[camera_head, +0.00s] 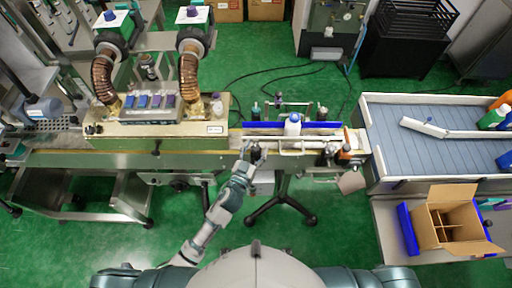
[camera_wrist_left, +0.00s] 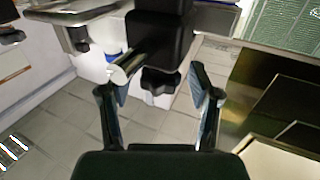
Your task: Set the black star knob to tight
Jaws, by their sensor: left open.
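The black star knob (camera_wrist_left: 160,82) shows in the left wrist view, below a black block (camera_wrist_left: 158,30) and beside a bright metal rod end (camera_wrist_left: 120,72). My left gripper (camera_wrist_left: 160,88) is open, one finger on each side of the knob in the picture. Gaps show between the knob and both fingers, and I cannot tell the depth between them. In the head view my left gripper (camera_head: 250,152) is at the front edge of the conveyor, and the knob is too small to make out there. My right gripper is not in view.
A white bottle with a blue cap (camera_head: 292,126) stands on the conveyor between guide rails. A machine with brown hoses (camera_head: 190,75) is at the left. A blue-grey table (camera_head: 430,150) and an open cardboard box (camera_head: 448,218) are at the right. Green floor (camera_head: 330,235) is clear in front.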

